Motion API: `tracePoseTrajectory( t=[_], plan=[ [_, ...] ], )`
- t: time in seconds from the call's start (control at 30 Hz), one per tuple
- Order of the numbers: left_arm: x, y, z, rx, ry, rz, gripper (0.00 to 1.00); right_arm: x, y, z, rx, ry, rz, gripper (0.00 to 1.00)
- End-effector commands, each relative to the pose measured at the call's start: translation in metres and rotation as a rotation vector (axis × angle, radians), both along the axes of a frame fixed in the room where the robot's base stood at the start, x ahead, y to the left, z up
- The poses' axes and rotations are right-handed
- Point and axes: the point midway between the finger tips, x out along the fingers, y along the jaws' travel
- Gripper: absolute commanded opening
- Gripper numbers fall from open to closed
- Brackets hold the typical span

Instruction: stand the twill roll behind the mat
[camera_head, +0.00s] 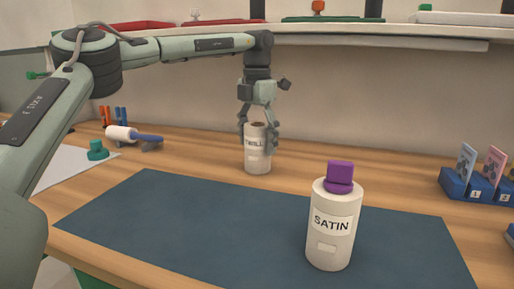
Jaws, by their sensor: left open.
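The twill roll (257,160), a white cylinder with a dark hole in its top and a label partly covered by a finger, stands upright on the wooden table behind the mat. The mat (190,225) is a dark blue-grey sheet on the table. My left gripper (258,138) points down at the roll's upper part, with its open fingers on either side of it. I cannot tell if the fingers touch it. My right gripper is not in view.
A white roll marked SATIN (332,235) stands on the mat's right part with a purple piece (340,174) on top. Blue card holders (468,186) stand at the right. A lint roller (125,134) and green knob (97,150) lie at the left. A shelf (390,36) runs above.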

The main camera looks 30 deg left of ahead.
Motion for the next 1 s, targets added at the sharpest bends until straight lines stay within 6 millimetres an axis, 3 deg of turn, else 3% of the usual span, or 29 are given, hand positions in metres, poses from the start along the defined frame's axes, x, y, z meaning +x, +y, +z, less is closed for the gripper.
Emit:
tracePoseTrajectory(
  t=[0.3,0.43,0.63,1.0],
  plan=[
    [0.001,-0.001,0.070,0.000,-0.002,0.000,0.78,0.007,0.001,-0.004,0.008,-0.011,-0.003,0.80],
    [0.001,-0.001,0.090,-0.001,-0.002,-0.001,0.78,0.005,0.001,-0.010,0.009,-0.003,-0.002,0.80],
    [0.000,0.000,0.103,-0.001,0.001,-0.002,0.78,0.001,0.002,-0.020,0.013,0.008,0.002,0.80],
    [0.000,0.000,0.104,-0.001,0.001,-0.002,0.78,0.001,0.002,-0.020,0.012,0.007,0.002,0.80]
  ],
)
